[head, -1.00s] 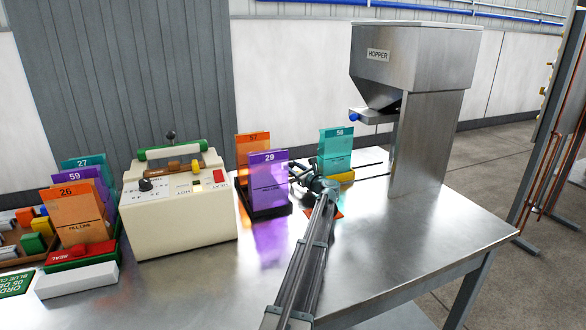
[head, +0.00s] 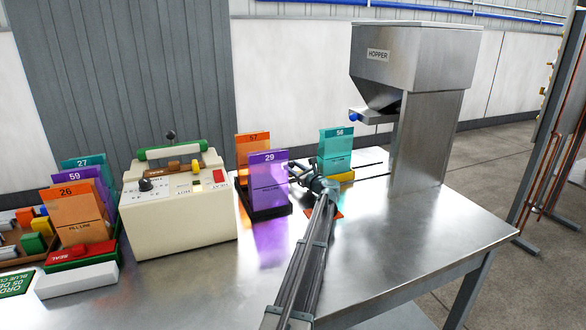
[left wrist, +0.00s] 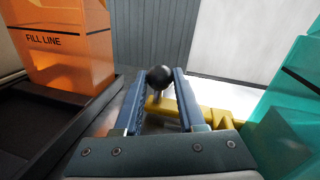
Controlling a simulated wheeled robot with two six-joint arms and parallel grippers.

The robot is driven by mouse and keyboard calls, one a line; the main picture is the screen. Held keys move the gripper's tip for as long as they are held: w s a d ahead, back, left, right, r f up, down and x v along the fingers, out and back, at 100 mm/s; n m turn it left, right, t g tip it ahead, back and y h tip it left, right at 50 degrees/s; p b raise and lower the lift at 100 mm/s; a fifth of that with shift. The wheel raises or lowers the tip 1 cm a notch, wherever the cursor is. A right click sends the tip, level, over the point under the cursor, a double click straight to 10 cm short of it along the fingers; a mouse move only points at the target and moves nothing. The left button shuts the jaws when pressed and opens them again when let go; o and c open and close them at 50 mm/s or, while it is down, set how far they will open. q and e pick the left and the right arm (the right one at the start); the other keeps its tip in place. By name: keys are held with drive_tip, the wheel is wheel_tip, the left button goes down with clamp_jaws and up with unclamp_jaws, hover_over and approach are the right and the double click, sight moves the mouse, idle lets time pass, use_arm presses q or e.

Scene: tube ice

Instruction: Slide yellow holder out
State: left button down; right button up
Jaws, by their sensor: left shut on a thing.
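The yellow holder (head: 347,176) is at the foot of the teal bag marked 56, near the hopper stand. In the left wrist view the yellow holder (left wrist: 215,118) runs to the right from a dark round knob (left wrist: 159,78). My left gripper (head: 293,170) reaches in between the purple and teal bags. In the left wrist view its two blue-grey fingers (left wrist: 158,92) are shut on the knob of the yellow holder. Much of the holder is hidden by the gripper and the teal bag (head: 336,147). My right gripper is not in view.
A purple bag marked 29 (head: 268,178) and an orange bag marked 57 (head: 252,145) stand in a black rack left of the gripper. The metal hopper (head: 412,60) stands to the right. A cream sealing machine (head: 185,220) stands left. The front right tabletop (head: 410,250) is clear.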

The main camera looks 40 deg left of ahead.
use_arm(q)
drive_tip(key=shift+s+a, duration=0.35)
drive_tip(key=shift+s, duration=0.4)
drive_tip(key=shift+s+a, duration=0.35)
drive_tip(key=shift+s, duration=0.35)
drive_tip(key=shift+s+a, duration=0.35)
drive_tip(key=shift+s, duration=0.4)
drive_tip(key=c, duration=0.5)
unclamp_jaws()
drive_tip(key=shift+s, duration=0.1)
drive_tip(key=v, duration=1.3)
drive_tip(key=shift+d, duration=0.35)
